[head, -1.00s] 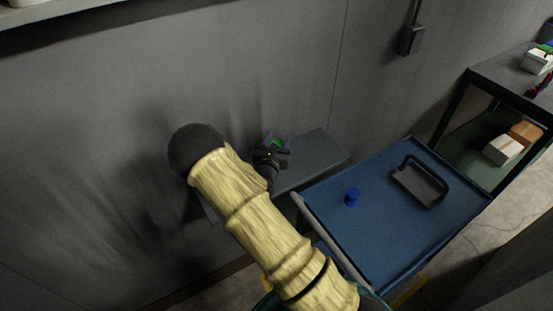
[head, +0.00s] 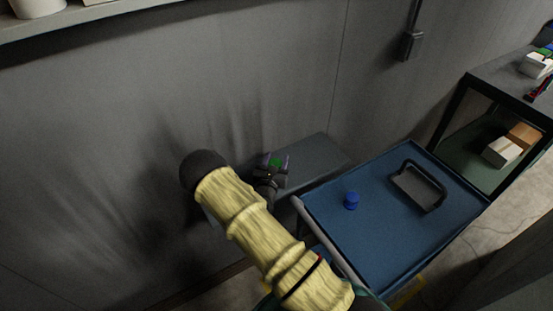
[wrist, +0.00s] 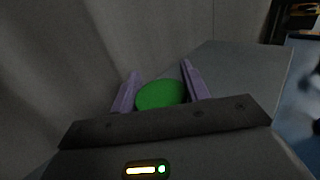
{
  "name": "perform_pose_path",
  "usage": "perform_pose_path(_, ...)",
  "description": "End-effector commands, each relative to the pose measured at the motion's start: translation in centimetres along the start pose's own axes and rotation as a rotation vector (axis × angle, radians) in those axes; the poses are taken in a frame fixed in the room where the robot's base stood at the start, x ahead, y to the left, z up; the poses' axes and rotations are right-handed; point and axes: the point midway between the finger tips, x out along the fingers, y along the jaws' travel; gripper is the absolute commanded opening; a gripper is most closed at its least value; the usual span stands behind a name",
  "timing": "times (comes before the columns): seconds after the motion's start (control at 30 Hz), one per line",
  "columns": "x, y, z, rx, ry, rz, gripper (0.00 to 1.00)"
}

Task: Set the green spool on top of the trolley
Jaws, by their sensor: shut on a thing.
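The green spool (head: 275,162) is between the fingers of my gripper (head: 274,161), over the grey ledge by the wall. In the wrist view the round green top of the spool (wrist: 161,94) shows between two purple fingers (wrist: 160,90), which are shut on it. Whether the spool touches the ledge cannot be told. The trolley (head: 385,250) has a blue top with a raised rim and stands to the right of my gripper. A blue spool (head: 351,201) and a black tray with a handle (head: 417,187) are on it.
The grey ledge (head: 318,158) runs between the wall and the trolley. A dark shelf unit (head: 490,78) with boxes stands at the right. A wall shelf (head: 75,24) is at the top left. The trolley top's front half is clear.

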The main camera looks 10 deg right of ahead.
Motion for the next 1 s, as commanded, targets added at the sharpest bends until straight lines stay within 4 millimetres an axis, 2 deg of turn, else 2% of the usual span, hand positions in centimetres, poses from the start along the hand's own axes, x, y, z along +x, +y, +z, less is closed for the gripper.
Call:
perform_pose_path(0.33, 0.0, 0.0, -0.3, 0.000, -0.001, 0.000, 0.19)
perform_pose_path(0.37, 0.0, 0.0, -0.2, 0.001, -0.001, 0.000, 0.52)
perform_pose_path(0.43, 0.0, 0.0, -0.2, 0.001, 0.000, 0.000, 0.65)
perform_pose_path(0.47, 0.0, 0.0, -0.2, 0.000, 0.000, 0.000, 0.68)
perform_pose_path(0.8, 0.0, 0.0, 0.2, 0.001, -0.001, 0.000, 0.68)
perform_pose_path(1.0, -2.0, 0.1, -0.2, -0.001, 0.001, 0.002, 0.68)
